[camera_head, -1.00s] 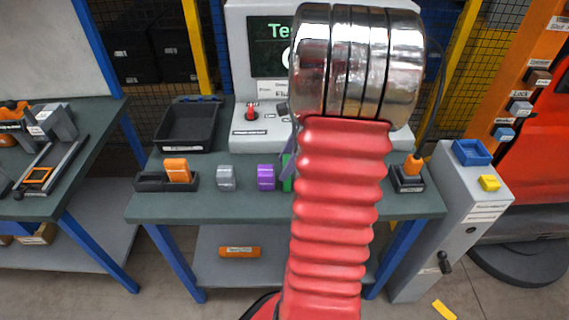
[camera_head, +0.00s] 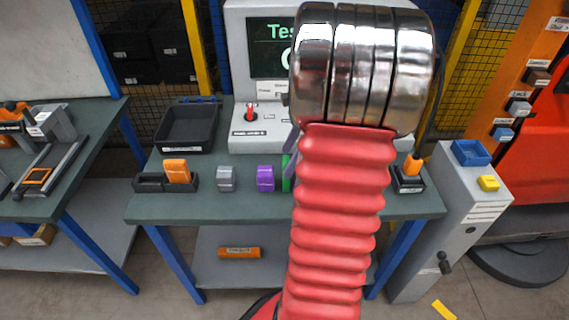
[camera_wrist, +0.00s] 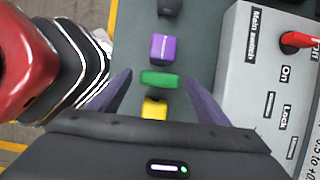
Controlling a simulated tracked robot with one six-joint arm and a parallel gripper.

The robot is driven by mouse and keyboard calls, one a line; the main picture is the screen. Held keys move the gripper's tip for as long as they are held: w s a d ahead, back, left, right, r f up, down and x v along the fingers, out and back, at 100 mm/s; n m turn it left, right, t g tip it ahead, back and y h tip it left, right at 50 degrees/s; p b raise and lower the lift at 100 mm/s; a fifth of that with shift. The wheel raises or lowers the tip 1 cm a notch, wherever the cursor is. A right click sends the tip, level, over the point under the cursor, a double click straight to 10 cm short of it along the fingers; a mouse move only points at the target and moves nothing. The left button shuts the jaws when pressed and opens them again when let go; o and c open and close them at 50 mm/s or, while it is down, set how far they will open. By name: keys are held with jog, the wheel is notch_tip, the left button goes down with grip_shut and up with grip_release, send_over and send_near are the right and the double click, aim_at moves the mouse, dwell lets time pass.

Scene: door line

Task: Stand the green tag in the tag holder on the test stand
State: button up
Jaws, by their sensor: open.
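The green tag (camera_wrist: 159,79) lies between my gripper's two fingers in the wrist view, a little beyond the fingertips. In the head view only a thin strip of it (camera_head: 287,173) shows beside my arm. My gripper (camera_wrist: 160,84) is open and empty, with its dark purple fingers spread to either side of the green tag. The black tag holder (camera_head: 150,183) stands on the left part of the bench, with an orange tag (camera_head: 177,171) upright in its right slot. Its left part looks empty.
A purple tag (camera_head: 265,178) and a grey tag (camera_head: 226,179) stand left of the green one. A yellow tag (camera_wrist: 154,108) is close on its other side. The test stand console (camera_head: 262,139) with a red switch is behind. A black tray (camera_head: 187,127) sits back left.

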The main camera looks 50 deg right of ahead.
jog(key=v, duration=0.9)
jog(key=shift+d, duration=0.1)
dwell(0.4)
jog(key=w+a+r+n+h, duration=0.1)
jog(key=w+a+r+n, duration=0.1)
jog(key=a+n, duration=0.6)
jog(key=w+a+r+n+h, duration=0.15)
jog(key=a+n, duration=0.25)
jog(key=a, duration=0.8)
jog(key=s+a+n+t, duration=0.1)
jog(key=s+a+n, duration=0.1)
jog(key=a+n, duration=0.6)
jog(key=s+a+n+t, duration=0.1)
jog(key=s+a+n, duration=0.2)
jog(key=a+n, duration=0.4)
jog(key=shift+a+n, duration=0.4)
jog(key=shift+a, duration=0.65)
jog(key=shift+o, duration=0.3)
jog(key=shift+s+f, duration=0.1)
jog(key=shift+s, duration=0.05)
